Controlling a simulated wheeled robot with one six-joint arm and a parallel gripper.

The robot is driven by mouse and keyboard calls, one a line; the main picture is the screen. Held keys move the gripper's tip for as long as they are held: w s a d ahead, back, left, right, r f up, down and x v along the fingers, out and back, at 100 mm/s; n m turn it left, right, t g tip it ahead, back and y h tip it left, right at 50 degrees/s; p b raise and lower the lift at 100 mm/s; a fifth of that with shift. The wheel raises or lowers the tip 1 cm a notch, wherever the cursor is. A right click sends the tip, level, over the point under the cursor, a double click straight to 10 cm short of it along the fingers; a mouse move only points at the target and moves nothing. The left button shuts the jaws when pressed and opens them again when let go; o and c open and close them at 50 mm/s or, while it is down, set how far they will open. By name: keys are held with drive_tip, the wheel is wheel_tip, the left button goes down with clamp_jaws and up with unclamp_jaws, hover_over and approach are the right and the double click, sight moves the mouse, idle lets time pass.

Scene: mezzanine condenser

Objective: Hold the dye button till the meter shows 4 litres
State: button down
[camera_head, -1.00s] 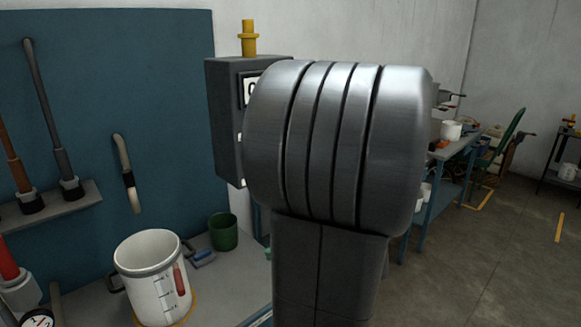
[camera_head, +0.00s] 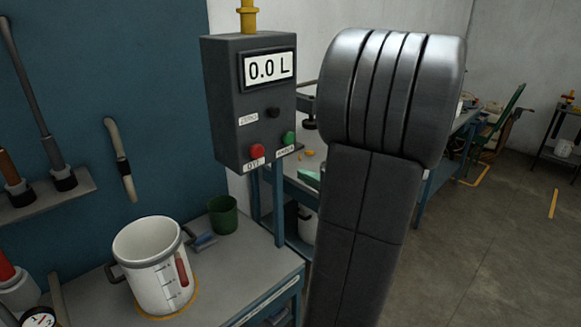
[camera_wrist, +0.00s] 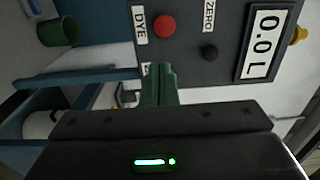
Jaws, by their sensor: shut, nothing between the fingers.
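A black button (camera_head: 273,112) is marked ZERO, and a green button (camera_head: 289,139) is at the lower right. In the wrist view my gripper (camera_wrist: 161,72) is shut and empty, just to the side of the red button and apart from it in the picture. Its fingertips cover the green button's place. My arm hides the gripper in the head view.
A white graduated bucket (camera_head: 140,245) stands on a yellow ring on the bench (camera_head: 222,290), left of and below the box. A green cup (camera_head: 222,214) is behind it. A yellow pipe (camera_head: 248,18) rises from the box. A blue workbench (camera_head: 435,190) stands behind my arm.

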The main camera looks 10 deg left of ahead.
sight(258, 151)
drive_tip(key=p+x, duration=0.3)
drive_tip(key=x, duration=1)
drive_tip(key=shift+p, duration=0.3)
drive_tip(key=shift+w+a+f, duration=0.1)
drive_tip(key=shift+w+a, duration=0.05)
